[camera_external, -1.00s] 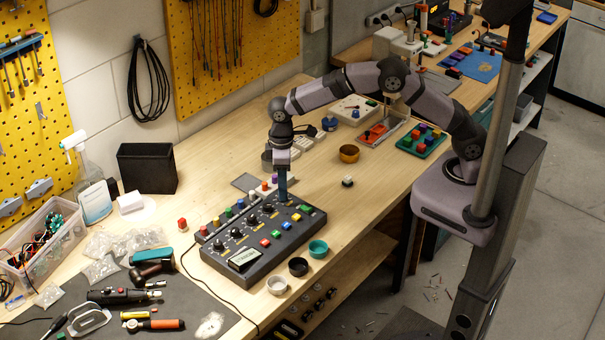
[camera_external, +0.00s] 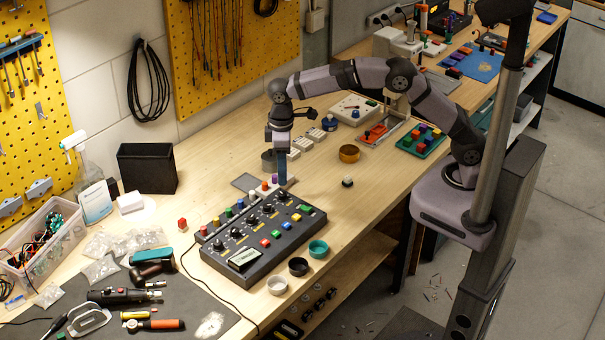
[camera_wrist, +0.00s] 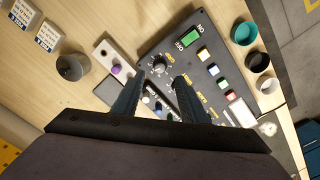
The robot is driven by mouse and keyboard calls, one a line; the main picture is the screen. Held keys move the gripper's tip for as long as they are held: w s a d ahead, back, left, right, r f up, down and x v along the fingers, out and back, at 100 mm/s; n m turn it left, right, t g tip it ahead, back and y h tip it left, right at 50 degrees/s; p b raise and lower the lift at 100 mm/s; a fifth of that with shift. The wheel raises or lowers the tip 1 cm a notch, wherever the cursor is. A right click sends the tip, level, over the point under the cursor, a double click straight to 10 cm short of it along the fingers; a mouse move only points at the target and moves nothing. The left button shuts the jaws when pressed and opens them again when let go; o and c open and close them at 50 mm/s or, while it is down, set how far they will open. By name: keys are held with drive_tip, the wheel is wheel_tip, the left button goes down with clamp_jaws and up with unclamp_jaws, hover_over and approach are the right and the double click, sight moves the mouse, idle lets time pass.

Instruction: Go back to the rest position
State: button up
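My gripper (camera_external: 282,184) points straight down over the back edge of the dark control panel (camera_external: 262,238). Its two blue-grey fingers (camera_wrist: 159,77) stand apart in the wrist view, with nothing held between them. A pale strip with coloured knobs (camera_wrist: 116,70) lies along the panel's back side, partly hidden by the fingers. My fingertips appear above the panel and strip, not gripping either.
Three small cups, the teal one (camera_external: 318,248) among them, stand in front of the panel. A black bin (camera_external: 147,168) stands at the back left. Bare wood lies right of the panel.

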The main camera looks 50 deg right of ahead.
drive_tip(key=s+d+m, duration=0.2)
drive_tip(key=d, duration=0.9)
drive_tip(key=s+d+f+m, duration=0.2)
drive_tip(key=s+d+m, duration=0.1)
drive_tip(key=s+d, duration=0.6)
drive_tip(key=s+d+f+m, duration=0.3)
drive_tip(key=s+d, duration=0.6)
drive_tip(key=shift+s+d, duration=0.15)
drive_tip(key=shift+d, duration=0.25)
drive_tip(key=shift+r, duration=0.1)
idle(1.1)
